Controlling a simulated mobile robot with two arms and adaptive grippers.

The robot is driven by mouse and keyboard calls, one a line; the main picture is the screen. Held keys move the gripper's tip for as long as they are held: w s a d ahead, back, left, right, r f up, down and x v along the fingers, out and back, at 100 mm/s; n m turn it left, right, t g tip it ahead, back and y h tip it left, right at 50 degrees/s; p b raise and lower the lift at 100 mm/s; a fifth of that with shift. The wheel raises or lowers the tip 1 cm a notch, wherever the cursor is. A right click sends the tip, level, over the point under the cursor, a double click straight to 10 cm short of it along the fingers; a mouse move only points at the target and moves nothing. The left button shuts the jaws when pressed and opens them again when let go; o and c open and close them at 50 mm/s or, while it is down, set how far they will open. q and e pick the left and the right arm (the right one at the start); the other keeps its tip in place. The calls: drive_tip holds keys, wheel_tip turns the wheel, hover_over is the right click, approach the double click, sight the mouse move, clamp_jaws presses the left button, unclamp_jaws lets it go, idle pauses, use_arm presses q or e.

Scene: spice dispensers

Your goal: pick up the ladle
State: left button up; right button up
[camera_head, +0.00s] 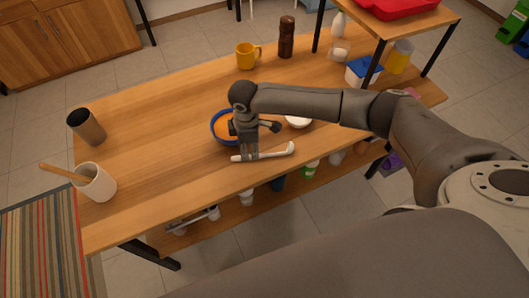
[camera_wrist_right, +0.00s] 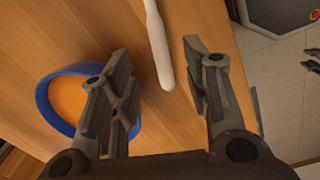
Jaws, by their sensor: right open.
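The white ladle (camera_head: 275,151) lies on the wooden table near its front edge, its length running left to right. My right gripper (camera_head: 249,156) is over it, close above the table. In the right wrist view, the white handle (camera_wrist_right: 158,40) ends between the two open fingers of my right gripper (camera_wrist_right: 157,56). Neither finger appears closed on it. My gripper hides part of the ladle in the head view. My left gripper is not in view.
A yellow mug (camera_head: 246,57) and a brown grinder (camera_head: 287,38) stand at the back. A white crock (camera_head: 98,184) and a dark cup (camera_head: 87,127) are left.

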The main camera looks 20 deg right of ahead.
sight(250, 155)
wheel_tip(250, 155, down, 5)
drive_tip(key=shift+w+f, duration=0.1)
drive_tip(key=shift+c, duration=0.3)
clamp_jaws()
